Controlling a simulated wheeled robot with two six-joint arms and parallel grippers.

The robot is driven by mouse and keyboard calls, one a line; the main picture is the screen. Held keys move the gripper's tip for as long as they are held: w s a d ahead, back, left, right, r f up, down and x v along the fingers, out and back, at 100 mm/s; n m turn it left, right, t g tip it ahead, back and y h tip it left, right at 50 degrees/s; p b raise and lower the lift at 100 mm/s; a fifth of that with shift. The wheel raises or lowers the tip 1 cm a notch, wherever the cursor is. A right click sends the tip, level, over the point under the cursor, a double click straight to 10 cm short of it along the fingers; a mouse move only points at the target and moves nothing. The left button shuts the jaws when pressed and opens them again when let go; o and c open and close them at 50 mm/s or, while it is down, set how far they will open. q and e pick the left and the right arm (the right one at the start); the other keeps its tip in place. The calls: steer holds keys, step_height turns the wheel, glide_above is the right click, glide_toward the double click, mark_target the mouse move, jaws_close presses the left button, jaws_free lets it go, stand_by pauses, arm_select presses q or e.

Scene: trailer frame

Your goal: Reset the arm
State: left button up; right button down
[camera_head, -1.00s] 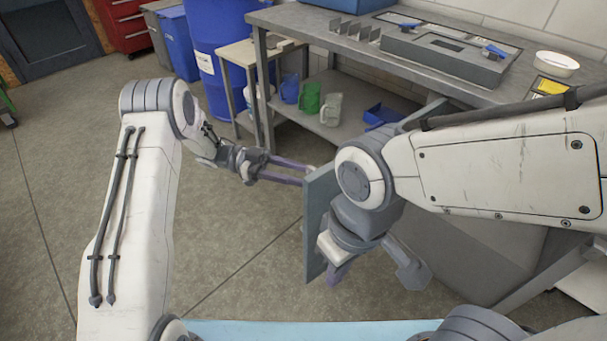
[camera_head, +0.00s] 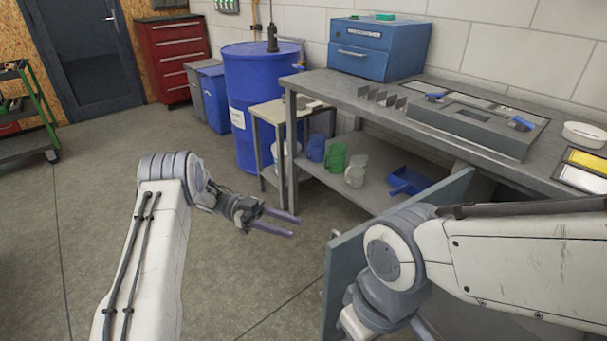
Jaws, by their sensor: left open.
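My left gripper (camera_head: 284,224) is open and empty. It hangs over the bare floor, its two purple fingers pointing right toward the open grey cabinet door (camera_head: 345,270). A gap shows between the fingertips and the door's edge. My right arm comes in from the right, in front of the workbench. My right gripper is mostly hidden behind its own wrist and cut off by the bottom of the picture, near the door, so its fingers cannot be made out.
A workbench (camera_head: 340,92) with a lower shelf holding mugs and a blue bin (camera_head: 408,181) stands at the right. A blue drum (camera_head: 250,85), a small table (camera_head: 268,112) and a red drawer cabinet (camera_head: 172,55) stand behind. A green cart (camera_head: 30,150) is far left.

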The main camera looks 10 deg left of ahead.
arm_select(q)
steer(key=w+d+r+n+t+y, duration=0.1)
steer(key=w+r+n+t+y, duration=0.25)
steer(key=w+t, duration=0.4)
steer(key=w+r+n+t+y, duration=0.2)
steer(key=w+r+n+t, duration=0.25)
steer(key=w+t, duration=0.3)
steer(key=s+a+f+n+y, duration=0.4)
steer(key=s+a+n+y, duration=0.6)
steer(key=s+y, duration=0.1)
steer(key=s+f+n+g, duration=0.2)
steer(key=s+g, duration=0.1)
steer(key=s, duration=0.7)
steer(key=s+f+n+g, duration=0.2)
steer(key=s+g, duration=0.2)
steer(key=s, duration=0.6)
steer(key=s+d+r+m+g, duration=0.1)
steer(key=s+d+r+m, duration=0.25)
steer(key=s+d, duration=0.35)
steer(key=s+d+r+m+g, duration=0.1)
steer(key=s+d+r+m, duration=0.25)
steer(key=s+d, duration=0.35)
step_height(320, 180, up, 21)
steer(key=p, duration=2.2)
steer(key=shift+w+d+m, duration=0.2)
steer(key=shift+w+m, duration=0.1)
steer(key=shift+w, duration=0.05)
